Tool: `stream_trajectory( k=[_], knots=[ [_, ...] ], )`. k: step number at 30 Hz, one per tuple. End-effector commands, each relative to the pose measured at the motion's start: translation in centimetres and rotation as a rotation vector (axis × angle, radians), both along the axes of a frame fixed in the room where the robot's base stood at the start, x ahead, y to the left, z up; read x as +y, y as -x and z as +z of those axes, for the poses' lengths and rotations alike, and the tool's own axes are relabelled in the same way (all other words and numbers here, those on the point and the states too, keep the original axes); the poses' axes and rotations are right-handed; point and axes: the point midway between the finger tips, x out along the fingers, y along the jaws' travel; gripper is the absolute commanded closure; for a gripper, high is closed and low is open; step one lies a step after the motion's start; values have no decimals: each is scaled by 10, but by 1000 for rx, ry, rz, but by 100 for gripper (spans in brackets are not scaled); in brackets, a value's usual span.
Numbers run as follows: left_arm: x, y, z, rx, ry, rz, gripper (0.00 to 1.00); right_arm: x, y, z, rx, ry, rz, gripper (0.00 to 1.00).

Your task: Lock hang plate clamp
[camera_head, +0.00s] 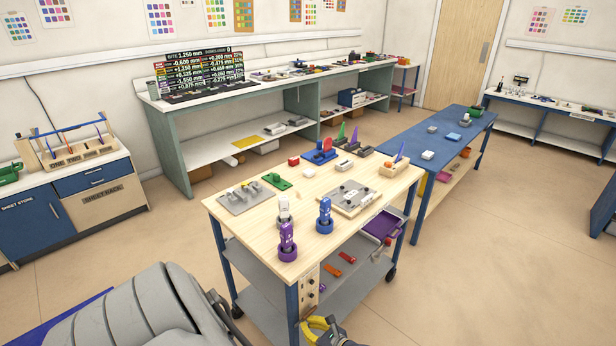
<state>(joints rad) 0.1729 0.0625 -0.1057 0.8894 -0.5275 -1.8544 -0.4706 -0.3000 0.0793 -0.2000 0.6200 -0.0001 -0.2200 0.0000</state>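A small pale panel (308,290) with dark round fittings hangs upright at the front corner of the wooden-topped cart (318,262). It may be the hang plate; its clamp is too small to make out. Two grey plates with fittings lie on the cart top, one at left (236,204) and one at right (342,206). My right gripper is out of view.
Purple (287,252) and blue (324,226) upright tools stand near the cart's front edge. A purple tray (381,228) sticks out at its right side. A blue bench (437,146) stands behind right. Floor at right is clear.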

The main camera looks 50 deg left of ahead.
Motion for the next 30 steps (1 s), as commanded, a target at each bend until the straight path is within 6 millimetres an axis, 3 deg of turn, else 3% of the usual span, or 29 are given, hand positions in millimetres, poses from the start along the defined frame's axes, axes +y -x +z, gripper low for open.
stream_trajectory(
  k=[20,30],
  knots=[
    [-3,1,6,129,13,-5,100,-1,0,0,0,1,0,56],
    [0,9,16,322,32,5,100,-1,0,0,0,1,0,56]
  ],
)
